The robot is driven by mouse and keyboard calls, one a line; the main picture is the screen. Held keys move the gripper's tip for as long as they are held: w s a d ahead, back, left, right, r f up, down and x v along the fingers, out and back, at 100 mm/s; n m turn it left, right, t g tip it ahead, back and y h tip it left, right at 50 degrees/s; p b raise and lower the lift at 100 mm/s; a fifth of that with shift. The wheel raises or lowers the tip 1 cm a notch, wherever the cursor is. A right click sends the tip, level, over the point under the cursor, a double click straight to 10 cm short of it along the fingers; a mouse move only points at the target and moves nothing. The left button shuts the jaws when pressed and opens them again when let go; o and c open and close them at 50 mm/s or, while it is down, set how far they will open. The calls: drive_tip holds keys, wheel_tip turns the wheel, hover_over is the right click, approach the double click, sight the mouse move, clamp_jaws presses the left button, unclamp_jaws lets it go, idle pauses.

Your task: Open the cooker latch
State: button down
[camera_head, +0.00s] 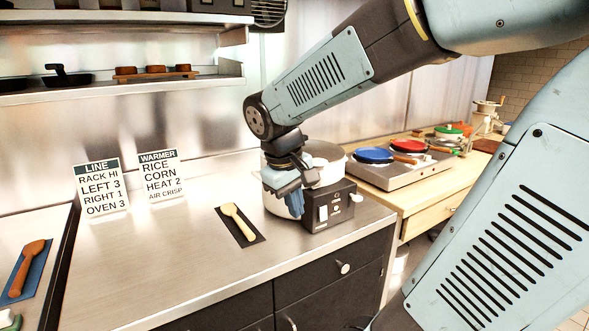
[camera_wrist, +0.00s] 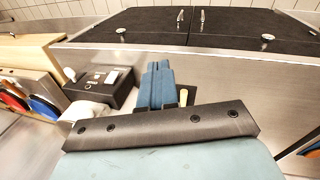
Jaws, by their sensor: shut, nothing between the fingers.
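The cooker is a round white pot (camera_head: 325,153) with a black control box (camera_head: 328,207) on its front, standing on the steel counter. The box carries small light-coloured controls, and a pale knob (camera_head: 356,198) sticks out at its right side. I cannot tell which part is the latch. My gripper (camera_head: 296,208) points down just left of the control box, in front of the pot, hiding part of it. Its blue fingers are shut together and empty. In the wrist view the fingers (camera_wrist: 157,70) are beside the black box (camera_wrist: 100,88); whether they touch it is unclear.
A wooden spoon (camera_head: 238,220) lies on a dark mat left of the cooker. Two signs (camera_head: 102,188) (camera_head: 161,176) stand at the back wall. A hob with blue and red lids (camera_head: 373,155) stands to the right. The counter's left middle is clear.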

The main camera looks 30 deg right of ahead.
drive_tip(key=w+d+f+n+g+h, duration=0.2)
drive_tip(key=w+d+h, duration=0.1)
drive_tip(key=w+h, duration=0.4)
drive_tip(key=w+d+f+n+g+h, duration=0.25)
drive_tip(key=w+h, duration=0.25)
drive_tip(key=w, duration=0.3)
drive_tip(key=w+a+r+n+t+h, duration=0.1)
drive_tip(key=w+a+n+t+h, duration=0.1)
drive_tip(key=w+h, duration=0.35)
drive_tip(key=x, duration=0.9)
drive_tip(key=shift+w+d+r, duration=0.2)
drive_tip(key=shift+w+d, duration=0.05)
drive_tip(key=shift+w, duration=0.05)
drive_tip(key=shift+n, duration=0.25)
drive_tip(key=shift+a, duration=0.15)
drive_tip(key=shift+s+r+m+g, duration=0.1)
drive_tip(key=shift+s+m+g, duration=0.1)
drive_tip(key=shift+m+g, duration=0.3)
